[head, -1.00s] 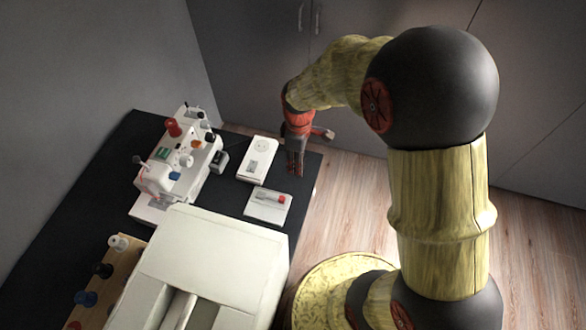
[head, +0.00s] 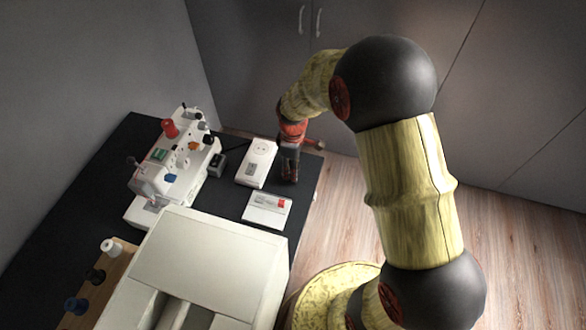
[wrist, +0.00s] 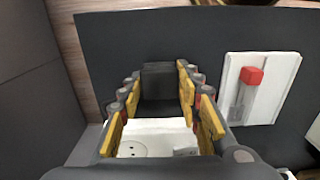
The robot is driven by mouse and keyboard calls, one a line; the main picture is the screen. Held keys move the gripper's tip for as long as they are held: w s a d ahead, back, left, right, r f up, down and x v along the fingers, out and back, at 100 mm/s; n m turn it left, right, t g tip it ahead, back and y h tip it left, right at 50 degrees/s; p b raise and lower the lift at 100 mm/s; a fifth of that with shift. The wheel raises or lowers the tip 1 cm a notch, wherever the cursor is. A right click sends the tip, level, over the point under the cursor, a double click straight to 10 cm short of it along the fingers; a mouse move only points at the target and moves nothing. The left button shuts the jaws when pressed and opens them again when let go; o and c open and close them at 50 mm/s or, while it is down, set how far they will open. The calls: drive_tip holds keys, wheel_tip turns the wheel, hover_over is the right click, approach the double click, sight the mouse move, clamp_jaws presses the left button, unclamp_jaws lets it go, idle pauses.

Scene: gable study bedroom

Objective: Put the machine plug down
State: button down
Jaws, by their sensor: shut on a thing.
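My gripper (head: 289,178) is over the right part of the dark table (head: 228,194), just right of a white socket block (head: 257,163). In the wrist view its yellow-padded fingers (wrist: 158,102) stand on both sides of a dark block, the machine plug (wrist: 160,82), and are shut on it. The plug is hidden behind the fingers in the head view. The socket block shows past the fingers in the wrist view (wrist: 150,131), with round socket holes. I cannot tell whether the plug touches the table.
A white plate (head: 267,208) with a red-ended part lies in front of the socket block. A white sewing machine (head: 175,165) and a small dark box (head: 217,164) stand left. A large pale box (head: 215,255) and a spool rack (head: 105,285) are nearer. The table's right edge is close.

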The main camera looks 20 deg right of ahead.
drive_tip(key=shift+f, duration=0.2)
drive_tip(key=shift+f, duration=0.35)
drive_tip(key=c, duration=1.3)
unclamp_jaws()
drive_tip(key=shift+o, duration=0.2)
